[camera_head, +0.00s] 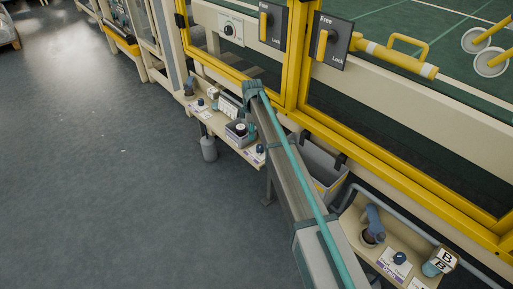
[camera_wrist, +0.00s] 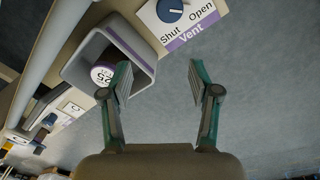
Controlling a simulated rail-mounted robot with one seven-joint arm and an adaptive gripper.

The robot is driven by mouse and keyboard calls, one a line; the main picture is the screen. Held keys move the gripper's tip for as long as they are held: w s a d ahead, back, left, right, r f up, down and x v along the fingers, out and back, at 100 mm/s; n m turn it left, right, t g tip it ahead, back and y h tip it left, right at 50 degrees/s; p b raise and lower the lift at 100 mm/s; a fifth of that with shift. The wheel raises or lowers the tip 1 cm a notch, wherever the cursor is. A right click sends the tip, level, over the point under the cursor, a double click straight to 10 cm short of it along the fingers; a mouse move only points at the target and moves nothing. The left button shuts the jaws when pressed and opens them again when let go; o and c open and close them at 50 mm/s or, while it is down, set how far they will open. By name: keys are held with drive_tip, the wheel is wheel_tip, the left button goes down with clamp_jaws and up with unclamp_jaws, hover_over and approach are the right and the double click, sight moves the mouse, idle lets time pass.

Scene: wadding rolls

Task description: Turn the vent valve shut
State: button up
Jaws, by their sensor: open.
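The vent valve is a round blue knob (camera_wrist: 170,9) on a white plate with a purple "Vent" strip (camera_wrist: 190,33), at the top edge of the wrist view. The words "Shut" and "Open" stand below it. A pale mark shows on the knob, but I cannot tell its setting. My gripper (camera_wrist: 160,78) is open and empty, its two teal fingers wide apart below the plate in the picture. The knob is not between the fingers. In the head view my arm reaches over the shelf, and I cannot make out my fingers there.
A grey open box (camera_wrist: 144,78) holds a round-ended item marked "25" (camera_wrist: 103,74), close to my left finger. Another knob (camera_wrist: 49,119) sits further left. In the head view, a yellow-framed fence (camera_head: 400,155) runs behind the shelves. The floor (camera_head: 110,170) on the left is clear.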

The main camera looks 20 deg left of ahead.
sight(260, 146)
drive_tip(key=w+d+r+m, duration=0.1)
drive_tip(key=d, duration=0.3)
drive_tip(key=shift+g+h, duration=0.3)
drive_tip(key=shift+h, duration=0.1)
wheel_tip(260, 146, down, 10)
drive_tip(key=shift+a+b, duration=0.1)
drive_tip(key=shift+b, duration=0.75)
drive_tip(key=c, duration=1.2)
drive_tip(key=shift+o, duration=0.2)
drive_tip(key=shift+m, duration=0.3)
